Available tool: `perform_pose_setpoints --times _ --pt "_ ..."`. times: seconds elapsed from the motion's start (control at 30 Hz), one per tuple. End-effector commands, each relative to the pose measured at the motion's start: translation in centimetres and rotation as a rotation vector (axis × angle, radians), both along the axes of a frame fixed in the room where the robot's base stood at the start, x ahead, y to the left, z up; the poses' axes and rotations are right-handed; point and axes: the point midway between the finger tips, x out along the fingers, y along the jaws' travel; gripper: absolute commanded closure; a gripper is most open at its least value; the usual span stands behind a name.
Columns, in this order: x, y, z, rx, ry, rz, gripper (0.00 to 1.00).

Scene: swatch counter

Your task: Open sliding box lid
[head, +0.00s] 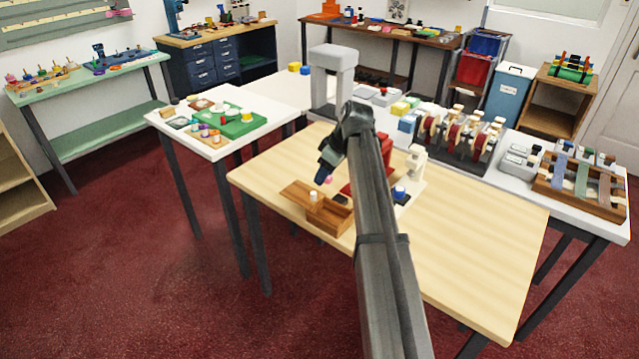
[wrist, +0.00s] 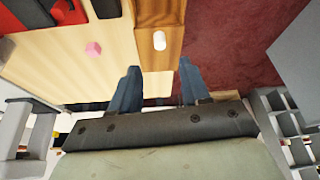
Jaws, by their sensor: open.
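The wooden box (head: 330,218) sits near the left edge of the pale wood table. Its flat brown lid (head: 293,190) sticks out past the box to the left, and part of the dark inside shows. A white knob (head: 312,197) stands on the lid. In the wrist view the lid (wrist: 147,58) and its white knob (wrist: 159,40) lie ahead of the fingers. My gripper (wrist: 158,67) is open and empty, its two fingers spread to either side of the lid's line, apart from the knob. In the head view my gripper (head: 324,178) is above and behind the box, partly hidden by my arm.
A pink cube (wrist: 93,48) lies on the table left of the lid in the wrist view. A red object (head: 385,150), a white stand (head: 416,162) and a blue-topped item (head: 399,193) stand right of the box. The table's right half is clear.

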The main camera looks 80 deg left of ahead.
Motion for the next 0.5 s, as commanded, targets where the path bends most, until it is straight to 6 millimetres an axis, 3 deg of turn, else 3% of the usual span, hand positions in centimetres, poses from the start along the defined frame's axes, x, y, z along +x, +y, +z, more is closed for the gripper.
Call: perform_pose_setpoints --times 0.2,0.5 --pt "1.0 -0.7 3.0 0.000 0.000 0.000 0.54" --pt "1.5 -1.0 4.4 0.000 0.000 0.000 0.54"
